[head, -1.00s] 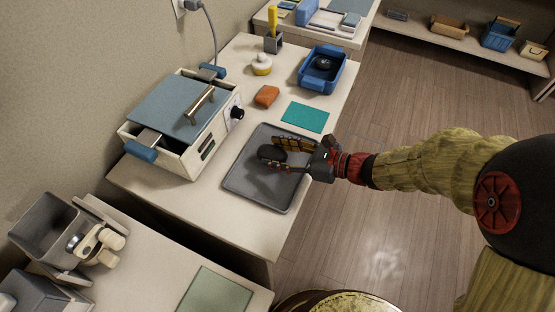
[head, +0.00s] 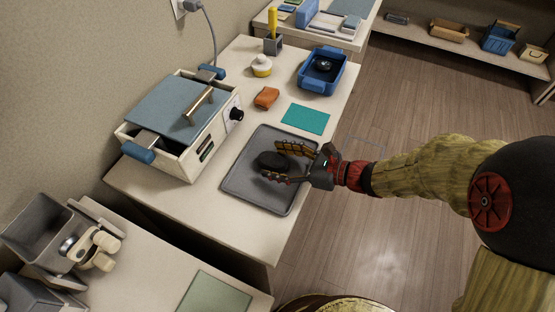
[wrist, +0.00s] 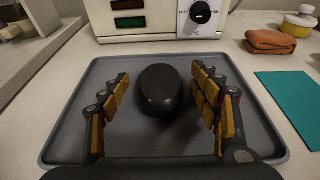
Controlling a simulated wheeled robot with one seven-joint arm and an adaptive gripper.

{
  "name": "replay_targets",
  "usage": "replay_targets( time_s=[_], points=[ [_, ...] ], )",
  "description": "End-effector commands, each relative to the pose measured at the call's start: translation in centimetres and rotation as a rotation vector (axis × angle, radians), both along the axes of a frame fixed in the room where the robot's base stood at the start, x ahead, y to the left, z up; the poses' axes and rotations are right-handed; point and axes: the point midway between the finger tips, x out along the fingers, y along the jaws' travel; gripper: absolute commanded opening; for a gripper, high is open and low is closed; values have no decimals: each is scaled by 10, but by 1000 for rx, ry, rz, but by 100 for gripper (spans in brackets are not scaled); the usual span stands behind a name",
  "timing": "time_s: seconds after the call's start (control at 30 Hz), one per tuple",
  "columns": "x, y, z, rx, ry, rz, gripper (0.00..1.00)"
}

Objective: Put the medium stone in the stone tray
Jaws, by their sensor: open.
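A dark oval stone (head: 273,160) rests on the grey flat tray (head: 240,181) on the table. In the wrist view the stone (wrist: 160,90) lies between the open fingers of my gripper (wrist: 161,108), with a gap on each side. In the head view my gripper (head: 288,163) reaches in from the right, low over the tray (wrist: 75,110). Another dark stone (head: 323,64) sits in the blue container (head: 339,77) farther back. I cannot tell from size alone which stone is the medium one.
A wax warmer (head: 176,120) with a blue-grey lid stands left of the tray. A folded orange cloth (head: 266,97), a teal mat (head: 305,118) and a small yellow-white pot (head: 261,66) lie behind it. A second table with a grey bin (head: 42,232) is at front left.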

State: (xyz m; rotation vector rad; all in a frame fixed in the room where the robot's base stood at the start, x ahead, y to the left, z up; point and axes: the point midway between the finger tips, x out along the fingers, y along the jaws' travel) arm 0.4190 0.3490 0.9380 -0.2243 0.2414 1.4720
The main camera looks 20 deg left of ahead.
Motion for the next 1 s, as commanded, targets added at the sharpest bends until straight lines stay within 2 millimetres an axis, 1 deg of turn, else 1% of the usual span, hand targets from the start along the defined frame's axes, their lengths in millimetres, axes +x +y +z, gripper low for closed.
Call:
replay_targets(
  time_s=[0.13, 0.23, 0.33, 0.8, 1.0],
  points=[
    [0, 0, 0, 0, 0, 0, 63],
    [0, 0, 4, 0, -1, 0, 63],
    [0, -9, 7, 0, 0, -3, 63],
    [-7, -89, 33, -1, 0, -4, 63],
    [-9, -109, 38, 0, 0, -3, 63]
  ],
)
